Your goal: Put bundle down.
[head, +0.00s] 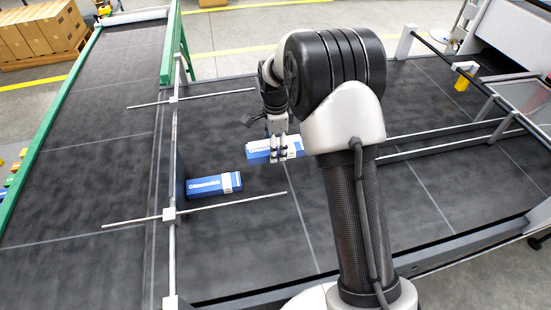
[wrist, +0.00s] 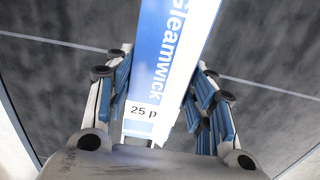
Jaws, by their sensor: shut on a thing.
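A blue and white bundle (head: 262,151) is held in my gripper (head: 278,156) over the dark belt in the head view. In the wrist view the bundle (wrist: 172,55) stands between the blue-padded fingers of my gripper (wrist: 165,110), with the lettering "Gleamwick" and a "25 p" label showing. The gripper is shut on it. My arm hides part of the area to its right. I cannot tell how high the bundle is above the belt. A second blue bundle (head: 214,185) with a white end lies on the belt to the left and nearer.
The dark belt (head: 250,240) is mostly clear. Thin metal rods (head: 225,204) cross above it near the second bundle, joined to a long rail (head: 171,245) on the left. A green-edged conveyor (head: 75,170) lies further left. Brown cartons (head: 40,30) stand at the back left.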

